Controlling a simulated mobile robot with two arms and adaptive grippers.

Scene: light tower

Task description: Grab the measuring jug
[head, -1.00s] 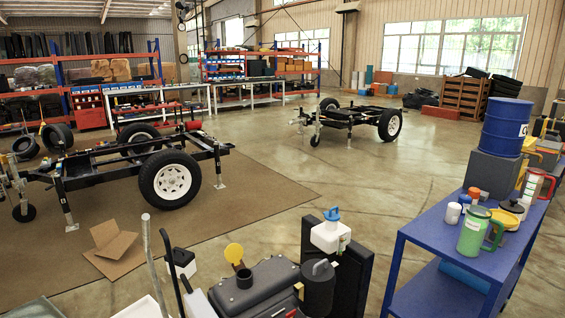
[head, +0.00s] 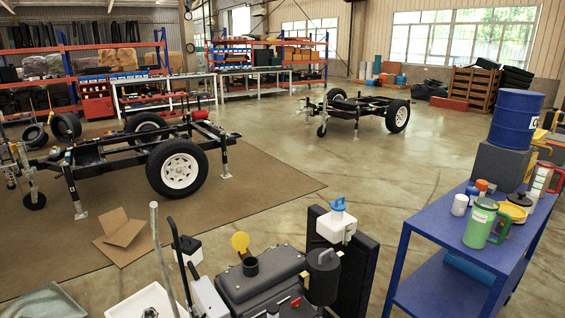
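A green jug (head: 479,226) with a green handle and a pale label stands upright near the front edge of the blue bench top (head: 446,216). Behind it to the right stands a clear jug (head: 541,180) with a red handle and red contents. I cannot tell from the label or markings which one is the measuring jug. Neither of my grippers shows in the head view, and nothing holds either jug.
White, blue and orange containers and a yellow-rimmed tub (head: 514,211) crowd the jugs. A blue drum (head: 516,118) stands on a grey block behind. A black tank (head: 262,282) and a white-and-blue canister (head: 337,222) stand left of the bench. Open floor lies beyond.

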